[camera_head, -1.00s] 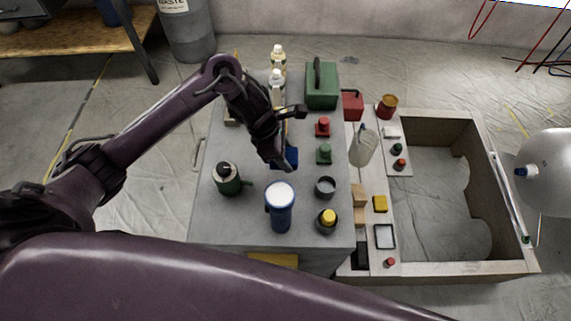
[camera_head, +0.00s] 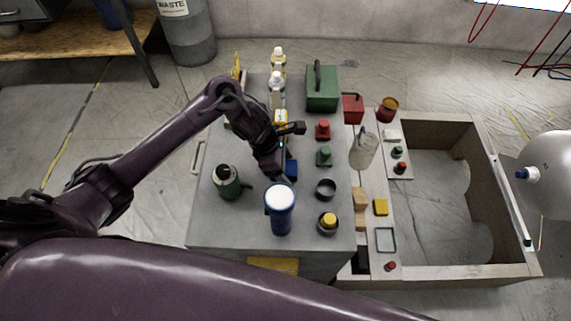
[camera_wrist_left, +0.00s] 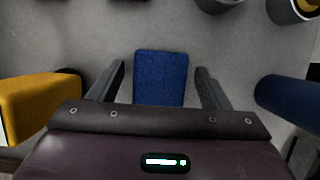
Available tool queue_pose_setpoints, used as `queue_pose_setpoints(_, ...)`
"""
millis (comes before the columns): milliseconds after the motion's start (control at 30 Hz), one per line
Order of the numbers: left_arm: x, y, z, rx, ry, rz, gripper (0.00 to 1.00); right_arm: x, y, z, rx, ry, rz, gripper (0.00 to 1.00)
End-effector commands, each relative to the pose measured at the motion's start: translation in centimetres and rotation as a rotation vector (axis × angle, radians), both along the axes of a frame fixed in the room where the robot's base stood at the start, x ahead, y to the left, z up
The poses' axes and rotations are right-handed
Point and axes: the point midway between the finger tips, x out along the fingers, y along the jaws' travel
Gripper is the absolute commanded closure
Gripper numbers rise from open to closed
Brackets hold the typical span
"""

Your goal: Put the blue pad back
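The blue pad (camera_head: 291,169) is on the grey table top (camera_head: 235,222), partly hidden by my left gripper in the head view. The left wrist view shows it as a flat blue rectangle (camera_wrist_left: 160,78) centred between the two fingers. My left gripper (camera_head: 290,152) is over the pad, with its fingers spread. In the left wrist view the left gripper (camera_wrist_left: 160,88) is open, with a gap between each finger and the pad's sides. My right gripper is not in view.
A blue cup (camera_head: 280,215) with a white top and a green flask (camera_head: 227,182) stand near the pad. Red (camera_head: 323,130) and green (camera_head: 324,156) stamp-like pieces stand to its right. A yellow object (camera_wrist_left: 38,105) is close on the left in the wrist view. A wooden-framed bay (camera_head: 480,200) lies at right.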

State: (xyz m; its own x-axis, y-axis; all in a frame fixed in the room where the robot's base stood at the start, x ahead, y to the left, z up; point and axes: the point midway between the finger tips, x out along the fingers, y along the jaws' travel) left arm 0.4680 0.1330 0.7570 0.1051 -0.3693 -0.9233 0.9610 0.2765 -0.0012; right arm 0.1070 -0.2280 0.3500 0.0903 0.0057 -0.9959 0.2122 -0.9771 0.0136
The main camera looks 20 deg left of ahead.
Motion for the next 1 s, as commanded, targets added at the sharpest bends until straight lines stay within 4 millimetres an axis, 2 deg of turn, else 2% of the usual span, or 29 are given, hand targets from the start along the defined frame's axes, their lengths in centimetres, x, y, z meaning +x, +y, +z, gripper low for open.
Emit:
queue_pose_setpoints(233, 0.0, 0.1, 0.3, 0.000, -0.001, 0.000, 0.29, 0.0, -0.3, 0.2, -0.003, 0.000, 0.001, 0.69)
queue_pose_setpoints(333, 0.0, 0.5, 1.2, 0.002, -0.004, -0.001, 0.29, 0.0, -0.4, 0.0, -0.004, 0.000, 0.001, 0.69)
queue_pose_setpoints(700, -0.8, 3.4, 8.4, 0.006, -0.005, 0.000, 0.29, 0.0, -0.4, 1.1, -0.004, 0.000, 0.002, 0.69)
queue_pose_setpoints(900, -1.1, 4.3, 10.7, 0.003, -0.004, 0.000, 0.29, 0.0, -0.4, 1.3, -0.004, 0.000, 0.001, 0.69)
queue_pose_setpoints(1000, -1.3, 4.4, 11.1, 0.001, 0.000, 0.000, 0.29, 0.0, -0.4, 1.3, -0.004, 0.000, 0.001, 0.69)
